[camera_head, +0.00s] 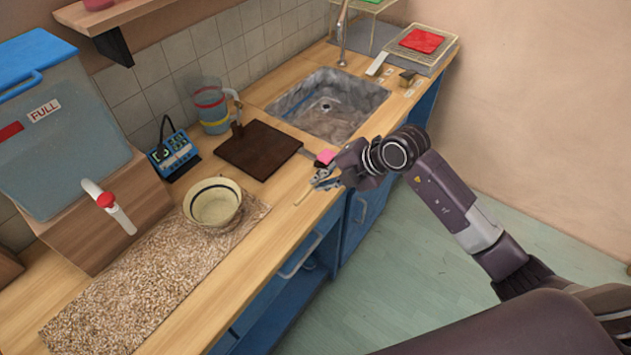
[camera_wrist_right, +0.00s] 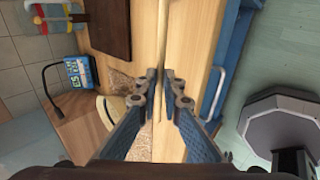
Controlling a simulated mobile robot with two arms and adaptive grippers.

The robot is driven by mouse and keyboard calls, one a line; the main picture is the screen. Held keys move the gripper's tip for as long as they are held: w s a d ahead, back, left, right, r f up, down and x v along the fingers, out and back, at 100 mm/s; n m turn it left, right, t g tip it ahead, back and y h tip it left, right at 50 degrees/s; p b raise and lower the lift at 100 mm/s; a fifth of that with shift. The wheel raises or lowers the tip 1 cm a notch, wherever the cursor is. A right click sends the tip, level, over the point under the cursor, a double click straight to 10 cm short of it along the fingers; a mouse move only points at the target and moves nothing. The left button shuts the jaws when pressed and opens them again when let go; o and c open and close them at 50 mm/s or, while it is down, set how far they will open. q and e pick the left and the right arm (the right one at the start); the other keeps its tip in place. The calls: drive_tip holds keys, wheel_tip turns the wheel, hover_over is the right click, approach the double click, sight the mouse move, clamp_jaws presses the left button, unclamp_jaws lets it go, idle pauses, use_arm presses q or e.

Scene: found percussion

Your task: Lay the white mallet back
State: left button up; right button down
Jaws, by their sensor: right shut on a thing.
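My right gripper (camera_head: 322,180) is over the front strip of the wooden counter, right of the dark brown board. It is shut on a thin pale stick (camera_head: 302,197), which looks like the handle of the white mallet. In the right wrist view the stick (camera_wrist_right: 163,35) runs between the closed fingertips (camera_wrist_right: 160,80) and out of the top edge. I cannot make out the mallet's white head in either view. I cannot tell whether the stick touches the counter. My left gripper is not in view.
The dark board (camera_head: 258,149), a cream bowl (camera_head: 213,203) on a speckled mat (camera_head: 130,300), a blue device (camera_head: 173,154) and a jug (camera_head: 209,105) are left. Bare counter (camera_head: 262,248) lies along the front edge.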

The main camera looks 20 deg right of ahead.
drive_tip(key=b, duration=0.3)
approach(313, 202)
drive_tip(key=x, duration=0.5)
drive_tip(key=shift+w+a+r, duration=0.2)
drive_tip(key=shift+w+a, duration=0.05)
drive_tip(key=shift+w, duration=0.15)
drive_tip(key=shift+f+b, duration=0.3)
drive_tip(key=shift+f, duration=0.05)
drive_tip(key=shift+s+f, duration=0.1)
drive_tip(key=shift+f, duration=0.25)
drive_tip(key=c, duration=2)
unclamp_jaws()
